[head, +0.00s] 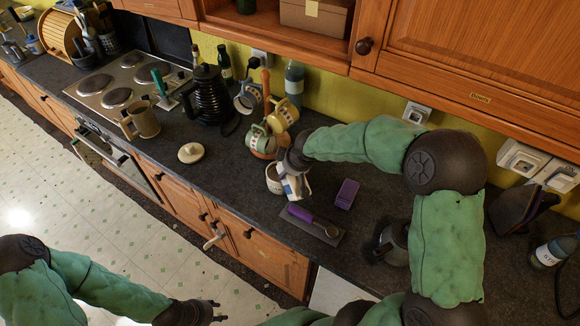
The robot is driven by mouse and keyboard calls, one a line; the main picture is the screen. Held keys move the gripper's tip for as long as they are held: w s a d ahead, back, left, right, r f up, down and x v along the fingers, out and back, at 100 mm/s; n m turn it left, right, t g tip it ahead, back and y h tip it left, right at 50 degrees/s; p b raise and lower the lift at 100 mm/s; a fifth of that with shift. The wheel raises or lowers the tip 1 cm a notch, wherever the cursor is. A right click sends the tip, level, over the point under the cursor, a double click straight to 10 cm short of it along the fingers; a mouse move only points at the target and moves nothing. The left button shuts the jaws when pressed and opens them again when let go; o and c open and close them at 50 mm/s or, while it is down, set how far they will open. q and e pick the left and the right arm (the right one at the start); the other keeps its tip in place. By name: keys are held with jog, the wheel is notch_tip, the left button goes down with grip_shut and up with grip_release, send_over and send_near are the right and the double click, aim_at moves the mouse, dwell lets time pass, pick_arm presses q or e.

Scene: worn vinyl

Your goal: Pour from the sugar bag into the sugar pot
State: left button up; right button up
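A white and blue bag, which looks like the sugar bag (296,189), is held by my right gripper (291,170), which comes in from the right. The bag is tilted and its lower part overlaps a pale round pot, likely the sugar pot (272,180), on the dark worktop. The bag hides part of the pot, and I cannot see any sugar or inside the pot. A cream lid with a knob (191,152) lies on the worktop to the left. My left gripper (217,311) is low at the bottom, out in front of the cupboards, empty, with its fingertips apart.
A mug tree with hanging mugs (262,142) stands just behind the pot. A black ribbed jug (208,96) and a large beige mug (141,120) are left. Worktop between lid and pot is clear.

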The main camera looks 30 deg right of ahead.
jog(key=shift+f+b, duration=0.45)
jog(key=shift+f, duration=0.4)
jog(key=shift+w+r+p, duration=0.1)
jog(key=shift+r+p, duration=0.3)
jog(key=shift+p, duration=0.6)
jog(key=g+p, duration=0.1)
jog(key=p, duration=0.3)
jog(key=r+g+p, duration=0.1)
jog(key=g+p, duration=0.1)
jog(key=p, duration=0.1)
jog(key=shift+w+p, duration=0.3)
jog(key=shift+p, duration=0.1)
jog(key=shift+f, duration=0.2)
jog(key=shift+a+f+b, duration=0.55)
jog(key=shift+f+b, duration=0.15)
jog(key=shift+b, duration=0.4)
jog(key=shift+d+r+g+p, duration=0.1)
jog(key=shift+d+g+p, duration=0.15)
jog(key=shift+p, duration=0.25)
jog(key=shift+w+r+g+p, duration=0.1)
jog(key=shift+w+g+p, duration=0.15)
jog(key=shift+g+p, duration=0.6)
jog(key=shift+w+d+g, duration=0.1)
jog(key=shift+d+g, duration=0.2)
jog(key=shift+d, duration=0.25)
